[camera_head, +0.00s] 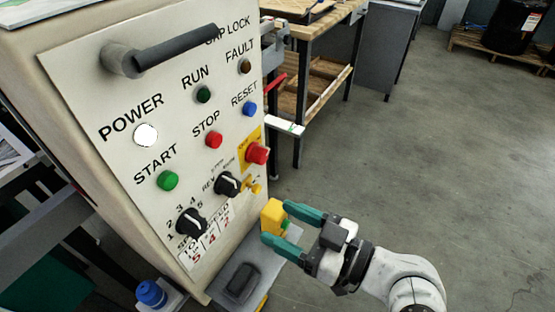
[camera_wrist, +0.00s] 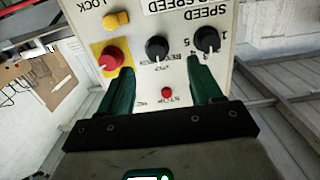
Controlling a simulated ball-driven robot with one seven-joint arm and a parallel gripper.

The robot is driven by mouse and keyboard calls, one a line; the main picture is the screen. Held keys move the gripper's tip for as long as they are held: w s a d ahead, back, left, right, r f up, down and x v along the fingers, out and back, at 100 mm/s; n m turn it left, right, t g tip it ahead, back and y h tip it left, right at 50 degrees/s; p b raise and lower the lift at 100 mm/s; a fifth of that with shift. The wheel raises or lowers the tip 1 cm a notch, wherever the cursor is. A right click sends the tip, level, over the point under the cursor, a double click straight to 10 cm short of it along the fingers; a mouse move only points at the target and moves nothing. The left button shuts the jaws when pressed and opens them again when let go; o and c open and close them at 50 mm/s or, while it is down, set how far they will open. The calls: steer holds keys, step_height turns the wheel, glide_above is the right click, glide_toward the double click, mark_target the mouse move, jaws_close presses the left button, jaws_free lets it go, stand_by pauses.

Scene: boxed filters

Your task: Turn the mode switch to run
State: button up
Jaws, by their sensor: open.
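The mode switch (camera_head: 228,184) is a black knob low on the pale control panel, with REV to its left and RUN to its right. Its exact pointer direction is too small to tell. In the wrist view, which shows the panel upside down, the mode switch (camera_wrist: 157,48) lies between and beyond my fingertips. My gripper (camera_head: 275,223) has teal fingers spread apart, and it is right of and below the switch in the head view, apart from it. My gripper (camera_wrist: 161,66) looks empty in the wrist view.
A black speed knob (camera_head: 189,222) sits left of the switch. A red emergency button (camera_head: 257,153) and small yellow lock (camera_head: 253,187) are close by on its right. A yellow block (camera_head: 272,215) shows by my fingertips. A handle (camera_head: 175,50) sticks out above.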

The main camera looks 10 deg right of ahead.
mark_target(236, 188)
steer(key=shift+y, duration=0.3)
steer(key=p+x, duration=0.1)
steer(key=x, duration=0.2)
steer(key=r+p+x, duration=0.1)
steer(key=x, duration=0.2)
steer(key=w+x, duration=0.1)
steer(key=x, duration=0.2)
steer(key=shift+w+r+p, duration=0.2)
steer(key=shift+r+p, duration=0.1)
steer(key=shift+p, duration=0.1)
steer(key=shift+w+a+f, duration=0.1)
steer(key=shift+w+a, duration=0.3)
steer(key=shift+a, duration=0.1)
steer(key=shift+c, duration=0.2)
steer(key=c, duration=1)
